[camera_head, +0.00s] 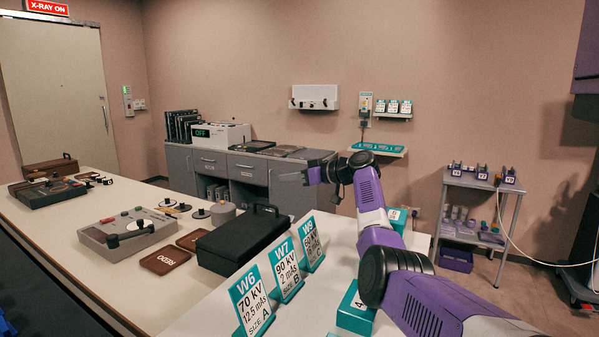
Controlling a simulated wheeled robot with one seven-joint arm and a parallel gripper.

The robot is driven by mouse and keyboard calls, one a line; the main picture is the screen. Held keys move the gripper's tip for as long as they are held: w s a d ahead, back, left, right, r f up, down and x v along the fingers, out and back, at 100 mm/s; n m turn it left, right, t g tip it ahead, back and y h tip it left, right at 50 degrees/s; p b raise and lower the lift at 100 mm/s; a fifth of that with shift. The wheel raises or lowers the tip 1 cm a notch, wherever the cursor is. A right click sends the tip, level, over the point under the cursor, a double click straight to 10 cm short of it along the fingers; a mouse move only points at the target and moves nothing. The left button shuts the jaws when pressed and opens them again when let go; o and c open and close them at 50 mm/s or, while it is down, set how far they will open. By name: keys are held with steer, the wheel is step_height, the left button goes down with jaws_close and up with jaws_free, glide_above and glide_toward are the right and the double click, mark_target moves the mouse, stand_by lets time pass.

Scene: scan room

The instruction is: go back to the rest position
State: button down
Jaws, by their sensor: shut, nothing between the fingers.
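My gripper (312,175) is at the end of my purple and white arm, raised above the right part of the white table (185,305). It points to the left, in front of the grey cabinets. The fingers look shut and hold nothing. They are small and dark in this view. My arm comes in from the lower right and hides part of the table behind it.
A black case (242,238), a grey control box (128,232) and a brown REDO tray (163,261) lie to the left. A shelf cart (478,212) stands at right.

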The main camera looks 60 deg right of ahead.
steer(key=shift+p+v, duration=0.35)
steer(key=shift+v, duration=1.55)
